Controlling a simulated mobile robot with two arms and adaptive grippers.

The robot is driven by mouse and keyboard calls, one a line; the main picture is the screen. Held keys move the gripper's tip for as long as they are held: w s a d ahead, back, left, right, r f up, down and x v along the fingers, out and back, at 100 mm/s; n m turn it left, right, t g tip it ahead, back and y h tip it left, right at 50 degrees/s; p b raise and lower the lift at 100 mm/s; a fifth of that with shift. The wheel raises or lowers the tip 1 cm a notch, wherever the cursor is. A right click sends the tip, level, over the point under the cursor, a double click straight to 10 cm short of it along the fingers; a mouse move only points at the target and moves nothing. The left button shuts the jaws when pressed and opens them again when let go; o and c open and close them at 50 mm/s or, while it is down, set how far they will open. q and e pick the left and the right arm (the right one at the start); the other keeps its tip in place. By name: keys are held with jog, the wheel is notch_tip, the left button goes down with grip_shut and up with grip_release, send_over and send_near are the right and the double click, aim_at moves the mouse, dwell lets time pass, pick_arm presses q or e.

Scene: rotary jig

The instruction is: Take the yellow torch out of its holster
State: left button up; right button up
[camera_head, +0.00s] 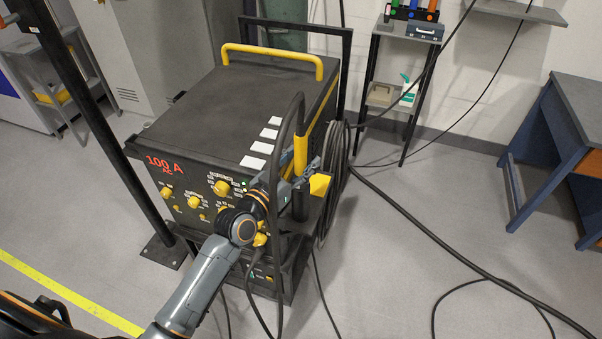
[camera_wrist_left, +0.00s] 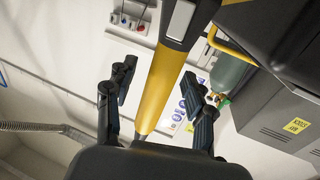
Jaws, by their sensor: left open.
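The yellow torch (camera_head: 300,156) stands upright at the right side of the dark welding machine (camera_head: 215,115), with a black cable looping from its top. Its lower end meets a dark holster (camera_head: 300,205); my gripper partly hides where they join. My left gripper (camera_head: 308,174) is at the torch's lower part, its arm passing in front of the machine. In the left wrist view the torch (camera_wrist_left: 160,85) runs between the two spread fingers of my left gripper (camera_wrist_left: 158,88). Gaps show on both sides of it. My right gripper is not in view.
A black post (camera_head: 75,80) stands left of the machine. Coiled cable (camera_head: 335,185) hangs close right of the holster, and cables cross the floor. A shelf stand (camera_head: 372,85) is behind and a blue-legged table (camera_head: 535,135) at the right. Floor between is otherwise open.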

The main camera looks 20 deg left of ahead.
pick_arm(q)
jog(key=shift+w, duration=0.3)
jog(key=shift+s, duration=0.1)
grip_shut()
jog(key=shift+r, duration=0.1)
jog(key=shift+r, duration=0.1)
notch_tip(320, 180, up, 18)
dwell(0.5)
